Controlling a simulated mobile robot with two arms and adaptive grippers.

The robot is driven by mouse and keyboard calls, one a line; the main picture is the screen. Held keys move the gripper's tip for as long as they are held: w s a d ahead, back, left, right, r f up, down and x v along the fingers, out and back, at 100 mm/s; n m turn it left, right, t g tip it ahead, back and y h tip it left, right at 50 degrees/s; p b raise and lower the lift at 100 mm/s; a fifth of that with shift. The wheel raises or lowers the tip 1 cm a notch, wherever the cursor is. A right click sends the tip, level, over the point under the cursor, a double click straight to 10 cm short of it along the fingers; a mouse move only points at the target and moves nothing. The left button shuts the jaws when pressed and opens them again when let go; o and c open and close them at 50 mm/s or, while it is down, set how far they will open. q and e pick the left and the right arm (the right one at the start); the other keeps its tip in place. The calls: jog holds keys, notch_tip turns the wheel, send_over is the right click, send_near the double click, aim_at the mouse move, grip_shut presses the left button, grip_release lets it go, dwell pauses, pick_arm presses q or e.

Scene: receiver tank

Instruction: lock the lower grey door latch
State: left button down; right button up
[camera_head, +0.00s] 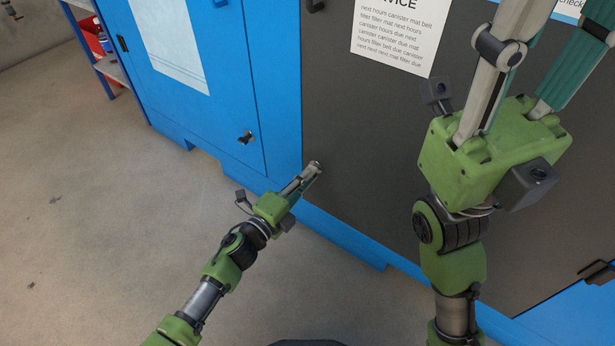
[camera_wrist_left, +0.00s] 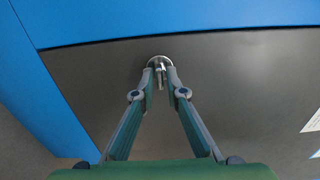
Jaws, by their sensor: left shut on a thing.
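The lower grey door latch (camera_wrist_left: 160,61) is a small metal fitting with a round base and a short lever on the dark grey door (camera_head: 390,170), near its left edge. In the head view it shows only as a small bit at my left fingertips (camera_head: 317,165). My left gripper (camera_wrist_left: 167,74) is shut on the latch, its fingertips on both sides of the lever. The lever's exact angle is partly hidden by the fingers. My right gripper (camera_head: 562,35) is raised in front of the door at the right; its fingers stand apart, tips out of frame, nothing seen between them.
A blue door (camera_head: 225,100) at the left has its own dark latch (camera_head: 245,137). Another dark fitting (camera_head: 315,5) sits high on the grey door. A notice (camera_head: 400,35) hangs on the grey door. A shelf (camera_head: 105,60) stands at far left. The floor (camera_head: 90,220) at left is clear.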

pick_arm(q)
jog(key=c, duration=2.2)
grip_release()
jog(key=v, duration=1.2)
